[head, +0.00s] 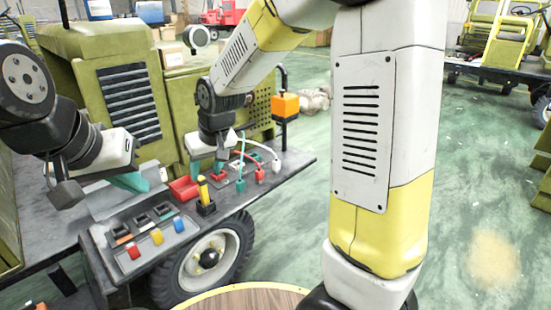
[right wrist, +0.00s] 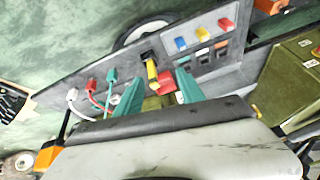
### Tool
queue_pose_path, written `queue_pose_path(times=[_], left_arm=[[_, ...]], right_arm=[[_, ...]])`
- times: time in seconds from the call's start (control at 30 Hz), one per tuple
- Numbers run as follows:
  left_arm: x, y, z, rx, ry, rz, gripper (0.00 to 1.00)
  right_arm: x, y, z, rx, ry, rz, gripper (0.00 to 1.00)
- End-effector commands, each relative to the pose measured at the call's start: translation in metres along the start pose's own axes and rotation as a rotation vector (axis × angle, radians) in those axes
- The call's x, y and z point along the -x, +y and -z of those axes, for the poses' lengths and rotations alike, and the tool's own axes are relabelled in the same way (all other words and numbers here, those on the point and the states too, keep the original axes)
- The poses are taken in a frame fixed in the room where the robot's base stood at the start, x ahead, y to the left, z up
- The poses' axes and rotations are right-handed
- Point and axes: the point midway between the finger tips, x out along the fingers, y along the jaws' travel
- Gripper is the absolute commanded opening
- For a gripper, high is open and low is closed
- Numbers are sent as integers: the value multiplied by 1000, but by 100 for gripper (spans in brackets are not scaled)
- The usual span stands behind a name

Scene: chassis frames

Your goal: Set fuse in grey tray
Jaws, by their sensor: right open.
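A grey tray (head: 180,240) lies at the front of the chassis deck, holding a red, a yellow (head: 157,237) and a blue fuse-like block. It also shows in the right wrist view (right wrist: 190,45). A yellow upright piece (head: 203,188) stands in a black base (head: 206,208) to its right; I cannot tell whether it is a fuse. My right gripper (right wrist: 160,94) is open, its teal fingers apart, with the yellow piece (right wrist: 152,70) and a red box (right wrist: 165,82) beyond the gap. My left gripper (head: 130,182) hangs over the deck's left part; its jaw gap is unclear.
Red (head: 260,173), green (head: 241,185) and white (head: 276,166) plugs on cables stand right of the red box (head: 184,189). An orange box (head: 285,105) rises on a post at the deck's back.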

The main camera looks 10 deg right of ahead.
Motion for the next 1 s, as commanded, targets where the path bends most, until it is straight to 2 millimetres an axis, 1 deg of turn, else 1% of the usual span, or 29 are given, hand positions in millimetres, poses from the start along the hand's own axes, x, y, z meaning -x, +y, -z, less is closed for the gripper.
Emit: queue_pose_path(times=[0.03, 0.13, 0.2, 0.27, 0.3, 0.4, 0.5, 0.63, 0.77, 1.0], left_arm=[[0, 0, 0, 0, 0, 0, 0], [0, 0, 0, 0, 0, 0, 0], [0, 0, 0, 0, 0, 0, 0], [0, 0, 0, 0, 0, 0, 0], [0, 0, 0, 0, 0, 0, 0], [0, 0, 0, 0, 0, 0, 0], [0, 0, 0, 0, 0, 0, 0], [0, 0, 0, 0, 0, 0, 0], [0, 0, 0, 0, 0, 0, 0], [0, 0, 0, 0, 0, 0, 0]], right_arm=[[29, 17, -8, -41, 23, -2, 46], [75, 40, -31, -107, 49, -6, 46], [105, 53, -51, -150, 67, -13, 46], [128, 62, -70, -185, 83, -21, 46], [142, 67, -83, -208, 95, -26, 46], [170, 74, -115, -254, 122, -44, 46], [189, 77, -143, -293, 140, -61, 46], [201, 77, -165, -320, 155, -78, 46], [204, 76, -174, -330, 158, -83, 46], [204, 76, -174, -330, 158, -83, 46]])
